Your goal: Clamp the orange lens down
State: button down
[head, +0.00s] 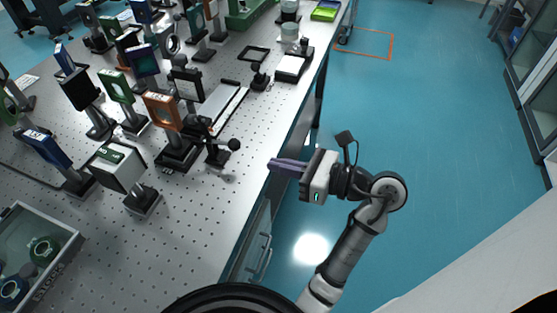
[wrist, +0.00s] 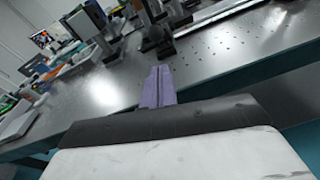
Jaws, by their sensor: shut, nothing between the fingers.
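The orange lens (head: 162,111) is a square orange mount standing upright on a black post and base (head: 178,154) on the optical table, left of my gripper in the head view. Beside its base, on the right, is a black clamp with a ball-ended lever (head: 221,149). I cannot tell whether the clamp touches the base. My gripper (head: 272,164) has purple fingers, shut and empty, near the table's right edge and apart from the lens and clamp. In the wrist view the shut fingers (wrist: 158,87) point over the table; I cannot make out the orange lens there.
The perforated table (head: 200,235) has a bare stretch in front of the orange lens. A white-grey boxed device (head: 121,167) and a blue mount (head: 47,147) stand to its left. A grey bin (head: 40,255) sits at the lower left. Several mounts crowd behind. Blue floor lies to the right.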

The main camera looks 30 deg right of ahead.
jog(key=p+x, duration=0.2)
jog(key=x, duration=0.5)
jog(key=shift+w+a+f, duration=0.1)
jog(key=shift+w+a, duration=0.05)
jog(key=shift+w, duration=0.15)
